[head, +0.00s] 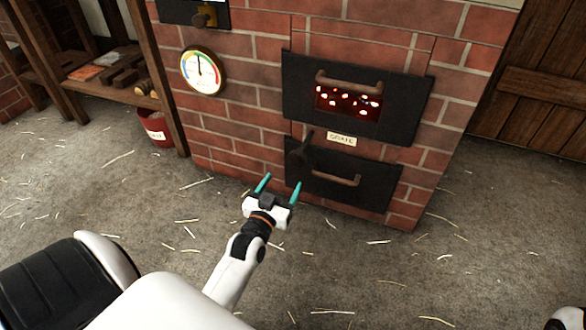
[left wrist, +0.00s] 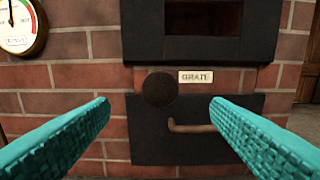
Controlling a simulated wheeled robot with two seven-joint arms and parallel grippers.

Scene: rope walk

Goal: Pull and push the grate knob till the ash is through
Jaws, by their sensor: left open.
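The grate knob (head: 298,152) is dark and round, on the brick furnace front just left of the "GRATE" label (head: 342,139). In the left wrist view the knob (left wrist: 159,89) lies between my two teal fingers in the picture, a little ahead and untouched. My left gripper (head: 278,186) is open and empty, in front of and below the knob. Above is the fire door (head: 402,97) with glowing coals behind its opening. Below is the black ash door (head: 378,194) with a brown bar handle (head: 336,179). Any ash is not visible. My right gripper is not in view.
A round gauge (head: 203,72) hangs on the bricks at the left. A wooden shelf (head: 112,90) and a red bucket (head: 157,130) stand left of the furnace. A wooden door (head: 540,85) is at the right. The straw-strewn floor in front is clear.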

